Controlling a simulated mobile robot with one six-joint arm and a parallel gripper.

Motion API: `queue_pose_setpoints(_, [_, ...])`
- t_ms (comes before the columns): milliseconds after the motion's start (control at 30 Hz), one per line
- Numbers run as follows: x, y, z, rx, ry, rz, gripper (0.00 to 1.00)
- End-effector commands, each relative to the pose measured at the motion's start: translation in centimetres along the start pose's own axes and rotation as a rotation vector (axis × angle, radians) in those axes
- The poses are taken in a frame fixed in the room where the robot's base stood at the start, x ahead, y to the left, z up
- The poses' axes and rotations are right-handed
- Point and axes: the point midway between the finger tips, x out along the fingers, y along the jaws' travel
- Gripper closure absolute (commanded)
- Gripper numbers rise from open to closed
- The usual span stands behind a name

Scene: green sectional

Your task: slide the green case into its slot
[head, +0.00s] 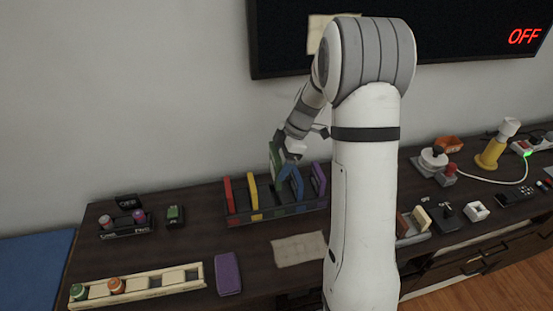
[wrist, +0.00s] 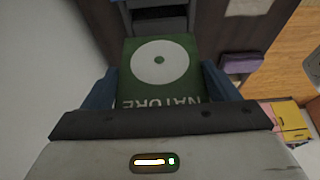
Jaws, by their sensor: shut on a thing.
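The green case (head: 276,161) is held upright, slightly tilted, above the dark rack (head: 262,216) in the head view. In the wrist view the green case (wrist: 160,82) shows a white disc and the word NATURE. My gripper (head: 290,150) is shut on its upper part; in the wrist view its fingers (wrist: 160,95) lie on either side of the case. The rack holds a red case (head: 228,193), a yellow case (head: 252,191), a blue case (head: 297,184) and a purple case (head: 318,180). A gap shows between yellow and blue, below the green case. Whether its lower edge is inside the gap is unclear.
Another purple case (head: 228,273) lies on the table in front of the rack, beside a beige sheet (head: 299,249). A cream tray (head: 150,285) stands at front left. A small battery holder (head: 126,230) is at left. The wall rises close behind.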

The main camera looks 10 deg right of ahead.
Motion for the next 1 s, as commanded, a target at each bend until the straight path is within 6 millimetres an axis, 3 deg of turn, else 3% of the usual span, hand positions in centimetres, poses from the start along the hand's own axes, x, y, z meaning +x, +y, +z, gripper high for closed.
queue_pose_setpoints(367, [0.1, 0.0, -0.2, -0.005, 0.002, 0.004, 0.42])
queue_pose_setpoints(800, [4.2, 0.0, 1.5, -0.004, 0.002, 0.003, 0.42])
queue_pose_setpoints(1000, [5.1, 0.0, 1.9, -0.004, 0.002, 0.003, 0.42])
